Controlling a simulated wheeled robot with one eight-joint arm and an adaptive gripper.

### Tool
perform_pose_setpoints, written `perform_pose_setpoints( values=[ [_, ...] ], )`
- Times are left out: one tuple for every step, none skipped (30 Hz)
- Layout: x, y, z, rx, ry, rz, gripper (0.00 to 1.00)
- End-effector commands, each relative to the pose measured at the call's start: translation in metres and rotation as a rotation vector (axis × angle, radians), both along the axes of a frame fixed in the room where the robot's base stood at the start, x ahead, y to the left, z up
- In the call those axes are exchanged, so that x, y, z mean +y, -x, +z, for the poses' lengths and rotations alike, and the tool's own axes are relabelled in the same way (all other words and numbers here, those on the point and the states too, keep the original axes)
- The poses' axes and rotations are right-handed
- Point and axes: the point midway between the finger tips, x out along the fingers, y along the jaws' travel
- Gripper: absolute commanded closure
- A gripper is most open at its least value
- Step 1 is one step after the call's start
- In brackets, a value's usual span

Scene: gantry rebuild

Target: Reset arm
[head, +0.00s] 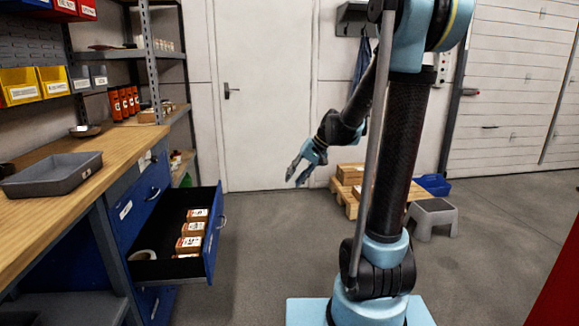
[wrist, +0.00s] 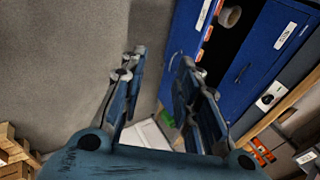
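My gripper (head: 296,180) hangs in the air in the middle of the head view, tilted down and to the left. It is to the right of the open drawer (head: 217,246) and clear of it. In the wrist view my gripper (wrist: 158,70) shows two blue fingers spread apart, with nothing held between them. The floor and blue cabinet show beyond the fingertips.
The open drawer holds several orange-and-white boxes (head: 190,244) and a pale roll (head: 143,254). A wooden workbench (head: 50,215) bears a grey tray (head: 52,175). A pallet (head: 345,199) and grey step stool (head: 432,212) stand behind my arm. Floor between drawer and arm is clear.

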Motion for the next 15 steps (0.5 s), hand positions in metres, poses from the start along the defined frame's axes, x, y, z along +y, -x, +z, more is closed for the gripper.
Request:
perform_pose_setpoints(
  values=[
    [-0.006, 0.012, 0.002, -0.004, 0.019, -0.005, 0.7],
    [-0.011, 0.019, 0.002, -0.005, 0.031, -0.006, 0.7],
    [-0.016, 0.027, 0.002, -0.008, 0.047, -0.009, 0.7],
    [-0.02, 0.033, 0.003, -0.011, 0.06, -0.01, 0.7],
    [-0.023, 0.04, 0.002, -0.012, 0.073, -0.013, 0.7],
    [-0.029, 0.049, 0.002, -0.015, 0.09, -0.015, 0.7],
    [-0.033, 0.055, 0.002, -0.017, 0.102, -0.017, 0.7],
    [-0.036, 0.062, 0.002, -0.018, 0.114, -0.019, 0.7],
    [-0.042, 0.07, 0.001, -0.021, 0.131, -0.022, 0.7],
    [-0.045, 0.076, 0.001, -0.024, 0.143, -0.024, 0.7],
    [-0.05, 0.083, 0.0, -0.025, 0.156, -0.026, 0.7],
    [-0.055, 0.091, -0.002, -0.027, 0.173, -0.028, 0.7],
    [-0.059, 0.097, -0.002, -0.03, 0.185, -0.03, 0.7],
    [-0.062, 0.104, -0.003, -0.031, 0.198, -0.033, 0.7],
    [-0.067, 0.113, -0.005, -0.034, 0.214, -0.035, 0.7]
  ],
)
